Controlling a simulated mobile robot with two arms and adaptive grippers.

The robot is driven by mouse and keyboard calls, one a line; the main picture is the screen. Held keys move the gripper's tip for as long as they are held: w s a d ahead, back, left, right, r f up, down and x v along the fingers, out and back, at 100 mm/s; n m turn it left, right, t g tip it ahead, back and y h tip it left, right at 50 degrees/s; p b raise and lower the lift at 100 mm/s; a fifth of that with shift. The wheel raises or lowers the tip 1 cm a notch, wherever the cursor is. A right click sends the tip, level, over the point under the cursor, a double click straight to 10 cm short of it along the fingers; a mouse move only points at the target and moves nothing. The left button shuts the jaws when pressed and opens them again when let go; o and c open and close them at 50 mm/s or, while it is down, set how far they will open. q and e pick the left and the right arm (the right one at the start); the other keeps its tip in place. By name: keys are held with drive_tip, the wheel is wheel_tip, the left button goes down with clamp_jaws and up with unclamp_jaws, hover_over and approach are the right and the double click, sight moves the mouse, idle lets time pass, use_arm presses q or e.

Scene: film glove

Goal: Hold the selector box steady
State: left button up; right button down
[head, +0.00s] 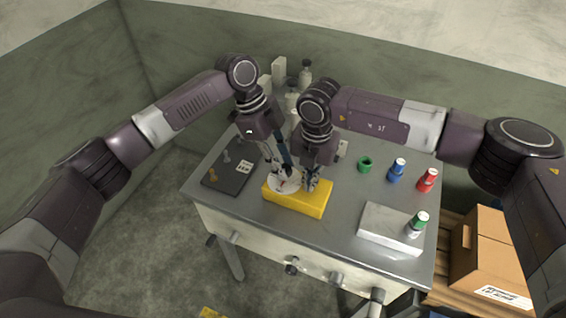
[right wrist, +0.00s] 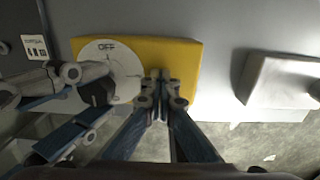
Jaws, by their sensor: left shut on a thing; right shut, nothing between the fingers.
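The yellow selector box (head: 312,203) sits on the grey table near its front edge. A round white dial (head: 281,184) marked OFF covers its left part; the box (right wrist: 185,58) and dial (right wrist: 125,58) also show in the right wrist view. My left gripper (head: 279,172) is shut at the dial, apparently on its knob, which the fingers mostly hide. My right gripper (head: 311,186) is shut and empty, pointing down at the box's middle, right of the dial. In the right wrist view its fingertips (right wrist: 160,78) overlap the yellow top; I cannot tell whether they touch.
A dark mat (head: 223,182) with small items lies left. A green ring (head: 365,164), blue bottle (head: 397,171) and red bottle (head: 427,180) stand right. A cardboard box (head: 488,260) is beside the table.

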use_arm(q)
drive_tip(key=shift+s+f+n, duration=0.1)
drive_tip(key=shift+n, duration=0.2)
drive_tip(key=shift+s+n+t, duration=0.1)
drive_tip(key=shift+n+t, duration=0.3)
drive_tip(key=shift+n, duration=0.5)
drive_tip(key=n+t, duration=0.1)
drive_tip(key=n, duration=0.3)
drive_tip(key=shift+s+t, duration=0.15)
drive_tip(key=shift+t, duration=0.25)
drive_tip(key=n+t, duration=0.1)
drive_tip(key=n, duration=0.2)
drive_tip(key=n+y, duration=0.1)
drive_tip(key=n, duration=0.1)
drive_tip(key=shift+s+d+n+t, duration=0.1)
drive_tip(key=shift+n+t, duration=0.3)
drive_tip(key=o, duration=1.2)
drive_tip(key=shift+c, duration=0.2)
drive_tip(key=v, duration=1.2)
drive_tip(key=shift+s, duration=0.2)
